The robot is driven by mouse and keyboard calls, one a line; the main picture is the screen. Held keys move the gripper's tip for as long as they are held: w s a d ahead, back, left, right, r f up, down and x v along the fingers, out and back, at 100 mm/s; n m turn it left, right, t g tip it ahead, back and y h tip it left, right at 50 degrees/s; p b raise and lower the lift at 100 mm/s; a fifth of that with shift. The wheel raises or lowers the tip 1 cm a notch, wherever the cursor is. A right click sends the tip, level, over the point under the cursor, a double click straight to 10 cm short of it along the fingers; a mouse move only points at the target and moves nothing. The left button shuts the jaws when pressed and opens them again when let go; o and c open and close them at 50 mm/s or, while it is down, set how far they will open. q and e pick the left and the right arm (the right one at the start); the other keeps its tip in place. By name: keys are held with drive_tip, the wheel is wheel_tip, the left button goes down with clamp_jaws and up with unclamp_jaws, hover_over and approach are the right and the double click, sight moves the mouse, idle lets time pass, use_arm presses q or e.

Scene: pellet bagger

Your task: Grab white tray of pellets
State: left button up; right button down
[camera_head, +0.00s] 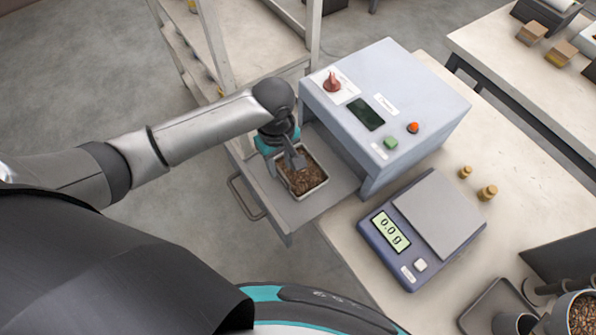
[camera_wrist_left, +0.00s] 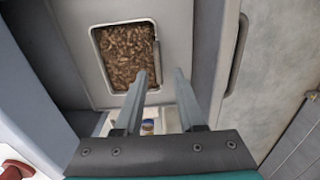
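The white tray of pellets (camera_head: 312,191) is a small rectangular tray with a pale rim, filled with brown pellets. It sits in the pulled-out grey drawer (camera_head: 277,212) left of the machine. In the left wrist view the tray (camera_wrist_left: 95,62) lies ahead of the fingers. My left gripper (camera_head: 296,160) points down at the tray's far edge. In the wrist view its two fingers (camera_wrist_left: 160,76) are apart with nothing clamped between them. One fingertip overlaps the tray's right part and the other lies beyond its right rim. Contact cannot be told. My right gripper is not in view.
The blue-grey machine (camera_head: 420,92) with a red knob and buttons stands right beside the drawer. A scale (camera_head: 440,213) reading 0.0 g is on the bench. Brass weights (camera_head: 487,192) stand behind it. A shelf rack (camera_head: 218,45) is behind my arm. A pellet-filled container (camera_head: 583,314) is at lower right.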

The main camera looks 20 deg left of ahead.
sight(282, 174)
use_arm(q)
drive_tip(key=shift+f, duration=1.55)
wheel_tip(282, 174, down, 4)
drive_tip(key=shift+d+f+b, duration=0.1)
drive_tip(key=shift+b, duration=0.4)
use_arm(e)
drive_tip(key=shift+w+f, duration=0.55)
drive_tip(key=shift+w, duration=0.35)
use_arm(q)
clamp_jaws()
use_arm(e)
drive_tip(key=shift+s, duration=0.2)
